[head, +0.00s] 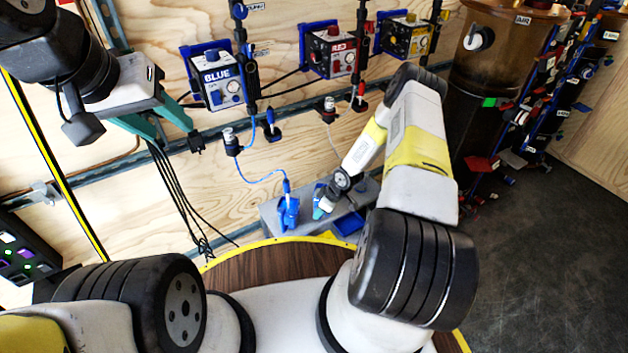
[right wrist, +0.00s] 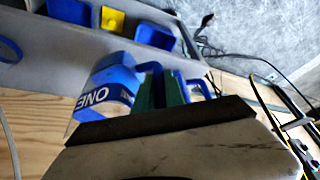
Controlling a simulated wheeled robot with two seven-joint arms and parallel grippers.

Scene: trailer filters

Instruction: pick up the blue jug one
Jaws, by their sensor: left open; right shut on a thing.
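In the head view my right gripper (head: 319,208) is low over the grey bench, where the jug is too small and hidden to read. A blue container (head: 288,212) with a blue tube stands just left of it; I cannot tell whether it is the same jug. My left gripper (head: 172,130) is open and empty at upper left.
The grey bench (head: 268,212) has a blue bin (head: 348,223) at its right; a yellow bin (right wrist: 112,19) shows in the wrist view. BLUE (head: 220,88) and RED (head: 333,52) control boxes hang on the wooden wall. A brown AIR tank (head: 500,70) stands right.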

